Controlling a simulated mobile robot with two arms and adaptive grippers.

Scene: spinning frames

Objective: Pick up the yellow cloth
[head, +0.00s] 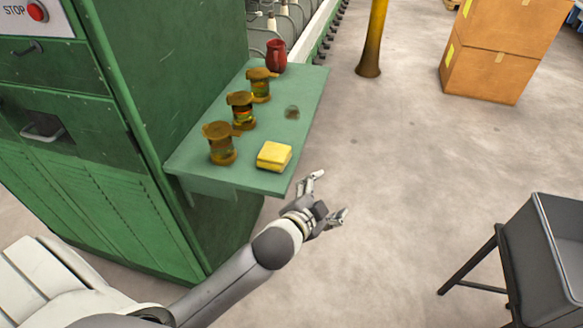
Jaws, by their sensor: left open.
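The yellow cloth (274,156) is a small folded block lying flat near the front right corner of a green side shelf (196,168). My left gripper (332,194) is open and empty. In the picture it is to the right of and below the cloth, beyond the shelf's right edge, over the floor, and apart from the cloth. My right gripper is not in view.
Several brown spools (220,143) stand in a row left of the cloth. A grey bin (545,250) stands at right; floor between is clear.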

